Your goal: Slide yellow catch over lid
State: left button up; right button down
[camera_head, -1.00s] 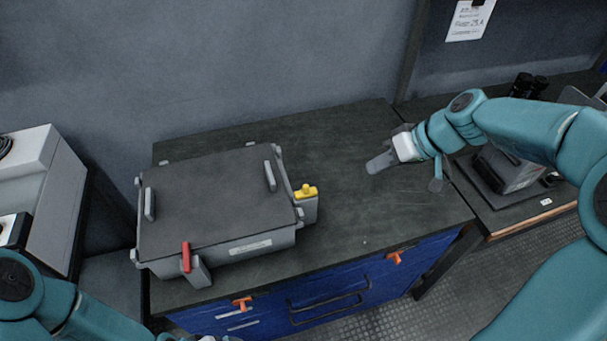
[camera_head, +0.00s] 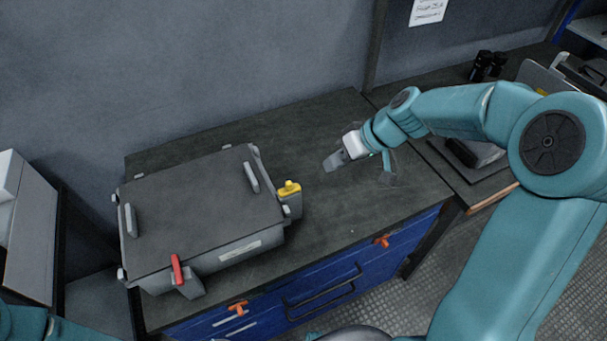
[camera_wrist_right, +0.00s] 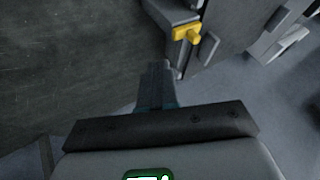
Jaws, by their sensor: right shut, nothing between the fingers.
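A grey box with a dark lid (camera_head: 200,207) sits on the dark worktop. The yellow catch (camera_head: 290,187) is on a grey bracket at the right side of the box, and it also shows at the top of the right wrist view (camera_wrist_right: 187,32). My right gripper (camera_head: 329,164) is shut and empty above the worktop, to the right of the yellow catch and apart from it. In the right wrist view its fingers (camera_wrist_right: 158,78) point toward the box side. My left gripper is not in view; only a bit of my left arm shows at the lower left.
A red catch (camera_head: 177,268) is on the box's front side. Two handles stand on the lid. Blue drawers with orange latches (camera_head: 238,307) are below the worktop. A grey cabinet (camera_head: 30,225) stands at the left. The worktop right of the box is clear.

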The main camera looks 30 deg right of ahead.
aim_at(288, 185)
jog(key=w+a+f+p, duration=0.1)
jog(key=w+a+f, duration=0.1)
jog(key=a+f, duration=0.2)
jog(key=a, duration=0.2)
jog(key=shift+w+a, duration=0.2)
jog(key=shift+a, duration=0.15)
jog(key=a+b, duration=0.1)
jog(key=a, duration=0.2)
jog(key=shift+w+f, duration=0.1)
jog(key=shift+f, duration=0.05)
jog(key=shift+a, duration=0.2)
jog(key=shift+d, duration=0.1)
